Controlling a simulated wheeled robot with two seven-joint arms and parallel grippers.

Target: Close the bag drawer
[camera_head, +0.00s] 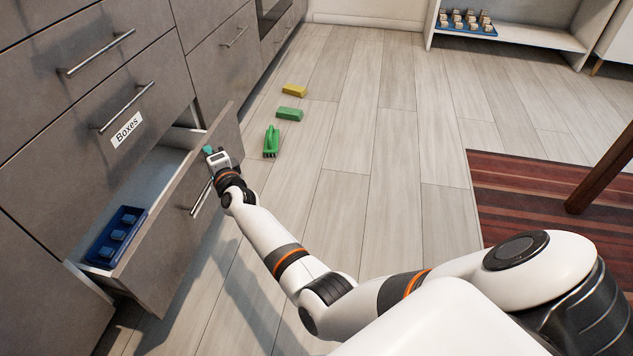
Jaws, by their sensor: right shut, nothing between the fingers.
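A grey drawer (168,240) stands pulled out from the lower row of the cabinet, under the drawer labelled "Boxes". I see no label on it, so I cannot tell from words that it is the bag drawer. Its bar handle (201,198) is on the outer face. My right gripper (209,151) is shut and empty at the top edge of the drawer front, near its far end, above the handle. I cannot tell whether it touches the front. My left gripper is out of view.
A blue tray (92,252) with several small blocks lies inside the drawer's near end. A green brush (271,141), a green block (289,113) and a yellow block (294,90) lie on the floor beyond. A striped rug (520,190) is at right. Floor between is clear.

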